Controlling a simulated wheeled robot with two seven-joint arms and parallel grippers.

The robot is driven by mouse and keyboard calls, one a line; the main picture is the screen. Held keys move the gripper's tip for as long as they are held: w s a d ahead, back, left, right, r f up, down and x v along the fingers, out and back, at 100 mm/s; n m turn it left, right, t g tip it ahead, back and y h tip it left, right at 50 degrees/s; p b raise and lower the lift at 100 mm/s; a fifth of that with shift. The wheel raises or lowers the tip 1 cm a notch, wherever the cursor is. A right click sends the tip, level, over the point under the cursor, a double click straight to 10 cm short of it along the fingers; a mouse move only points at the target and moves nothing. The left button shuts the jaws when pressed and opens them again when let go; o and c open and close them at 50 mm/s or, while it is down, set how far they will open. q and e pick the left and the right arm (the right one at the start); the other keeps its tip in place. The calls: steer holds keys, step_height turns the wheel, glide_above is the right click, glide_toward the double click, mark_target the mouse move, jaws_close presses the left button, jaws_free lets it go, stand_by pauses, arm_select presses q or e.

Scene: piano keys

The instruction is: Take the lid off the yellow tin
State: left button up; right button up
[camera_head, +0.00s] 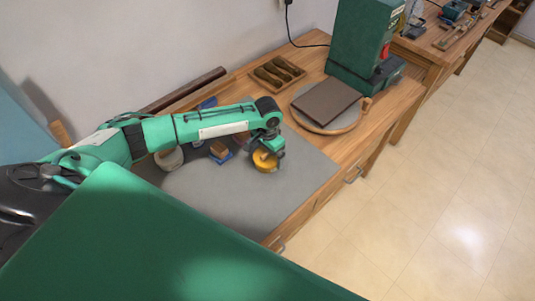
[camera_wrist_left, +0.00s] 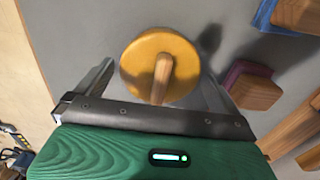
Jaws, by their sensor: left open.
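The yellow tin (camera_head: 265,160) stands on the grey mat on the workbench, under my left gripper (camera_head: 268,150) in the head view. In the left wrist view I look down on its round yellow lid (camera_wrist_left: 135,70), which has a wooden bar handle (camera_wrist_left: 162,78) across it. My left gripper (camera_wrist_left: 155,88) is open, with one finger to each side of the lid and nothing held. The tin's body is hidden below the lid in the wrist view. My right gripper is not in view.
The grey mat (camera_head: 215,205) has free room in front of the tin. Wooden blocks on blue and purple bases (camera_wrist_left: 252,88) lie close to the right finger. A tray of tools (camera_head: 277,72) and a green machine (camera_head: 355,45) stand farther back.

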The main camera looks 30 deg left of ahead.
arm_select(q)
steer(key=c, duration=0.7)
steer(key=shift+r, duration=0.15)
